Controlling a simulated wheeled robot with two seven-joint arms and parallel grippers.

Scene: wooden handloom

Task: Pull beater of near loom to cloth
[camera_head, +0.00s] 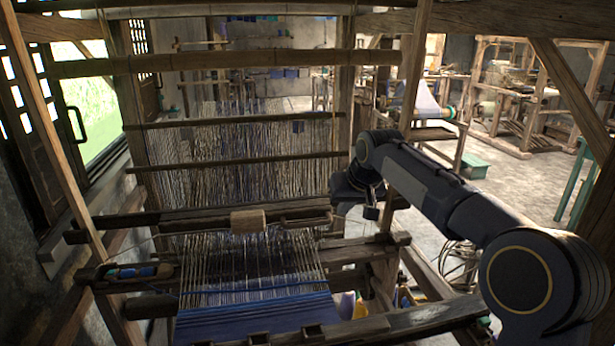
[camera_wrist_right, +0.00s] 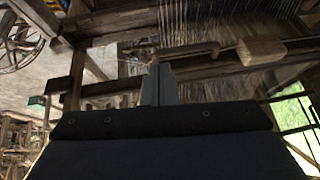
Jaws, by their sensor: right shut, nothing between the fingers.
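The near loom's beater (camera_head: 165,219) is a dark wooden beam lying across the warp threads, with a pale wooden block (camera_head: 248,221) at its middle. The blue cloth (camera_head: 250,313) lies at the front of the loom, with a stretch of bare warp between it and the beater. My right gripper (camera_head: 369,211) is just off the beater's right end, pointing down. In the right wrist view my right gripper (camera_wrist_right: 158,82) is shut and empty, close to a rounded wooden bar (camera_wrist_right: 187,51); whether they touch I cannot tell. My left gripper is out of view.
A wooden post (camera_head: 414,70) and a front beam (camera_head: 400,322) of the loom frame stand close to my right arm. Other looms (camera_head: 520,100) and open floor (camera_head: 515,190) are at the right.

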